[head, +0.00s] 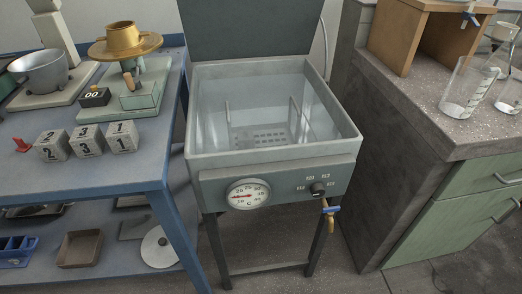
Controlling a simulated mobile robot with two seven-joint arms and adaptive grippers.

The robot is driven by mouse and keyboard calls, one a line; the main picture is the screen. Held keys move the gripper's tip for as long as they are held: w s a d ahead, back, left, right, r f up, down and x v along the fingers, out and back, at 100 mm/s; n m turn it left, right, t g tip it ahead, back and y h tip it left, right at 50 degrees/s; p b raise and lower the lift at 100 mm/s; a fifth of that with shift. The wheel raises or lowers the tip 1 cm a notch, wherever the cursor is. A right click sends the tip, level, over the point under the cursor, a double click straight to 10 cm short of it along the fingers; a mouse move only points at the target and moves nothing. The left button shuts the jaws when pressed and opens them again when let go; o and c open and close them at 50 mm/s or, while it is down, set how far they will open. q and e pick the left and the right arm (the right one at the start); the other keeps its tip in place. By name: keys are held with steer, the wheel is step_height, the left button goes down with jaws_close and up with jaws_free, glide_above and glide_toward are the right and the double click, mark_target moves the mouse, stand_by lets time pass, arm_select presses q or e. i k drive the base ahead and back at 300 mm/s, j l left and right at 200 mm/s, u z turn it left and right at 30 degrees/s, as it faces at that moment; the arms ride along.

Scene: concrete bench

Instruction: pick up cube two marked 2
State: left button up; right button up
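Three grey cubes with dark numerals sit in a row near the front right of the blue table. The left cube (52,146) shows a 2 on its top and a 2 on its front face. The middle cube (86,142) has a 3 on its front and what looks like a 2 on top. The right cube (122,137) shows a 1 on its top and front. The cubes stand close together; I cannot tell whether they touch. Neither of my grippers is in view.
A small red object (21,145) lies left of the cubes. Behind them stand a green scale (138,96) with a brass pan (122,40) and a grey bowl (40,71). The blue table's (120,168) front strip is clear. A water bath (340,145) stands right.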

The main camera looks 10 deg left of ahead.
mark_target(53, 145)
steer(key=i+j+u, duration=0.1)
steer(key=u, duration=1.5)
steer(key=i+j, duration=0.05)
